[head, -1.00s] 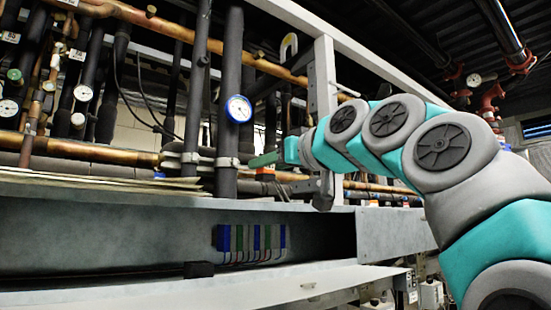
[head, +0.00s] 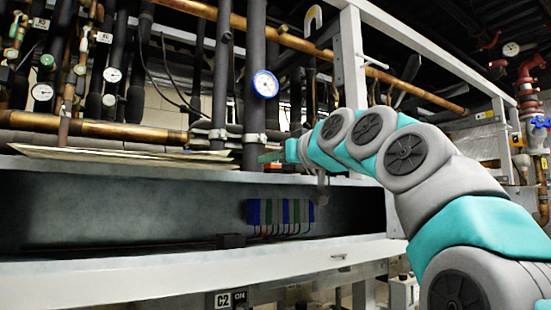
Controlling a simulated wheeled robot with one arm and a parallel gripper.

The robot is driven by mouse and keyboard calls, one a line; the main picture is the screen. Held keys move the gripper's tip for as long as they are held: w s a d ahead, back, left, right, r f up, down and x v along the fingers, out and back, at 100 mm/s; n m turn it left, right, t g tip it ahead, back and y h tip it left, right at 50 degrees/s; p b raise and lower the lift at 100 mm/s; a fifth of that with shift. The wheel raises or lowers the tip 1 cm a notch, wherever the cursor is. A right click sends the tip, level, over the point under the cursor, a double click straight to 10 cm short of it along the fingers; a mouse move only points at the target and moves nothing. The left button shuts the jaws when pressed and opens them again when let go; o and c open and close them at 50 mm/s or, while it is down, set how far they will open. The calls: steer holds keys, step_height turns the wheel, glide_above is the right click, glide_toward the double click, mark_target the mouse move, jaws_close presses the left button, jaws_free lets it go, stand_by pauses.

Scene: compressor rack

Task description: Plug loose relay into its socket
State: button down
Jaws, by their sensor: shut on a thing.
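A row of blue, green and pale relays (head: 280,212) with thin wires below stands inside the long grey tray, against its back wall. A small dark block (head: 231,240) sits on the tray's front edge, left of the row; I cannot tell if it is a socket. My gripper (head: 321,188) hangs at the end of my grey and teal arm, above and right of the row, by the tray's upper edge. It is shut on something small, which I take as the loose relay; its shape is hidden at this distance. It is apart from the row.
The tray's upper ledge (head: 130,168) holds flat papers and runs under my gripper. Behind are dark pipes, copper pipes and a blue-rimmed gauge (head: 265,84). A grey upright post (head: 352,60) stands behind my arm. The tray's left part is free.

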steer(key=shift+f, duration=0.15)
stand_by(0.5)
steer(key=c, duration=0.5)
jaws_free()
steer(key=shift+s+d, duration=0.1)
steer(key=shift+d, duration=0.05)
steer(key=b+v, duration=0.1)
steer(key=v, duration=0.6)
steer(key=shift+s+d, duration=0.2)
steer(key=shift+s, duration=0.15)
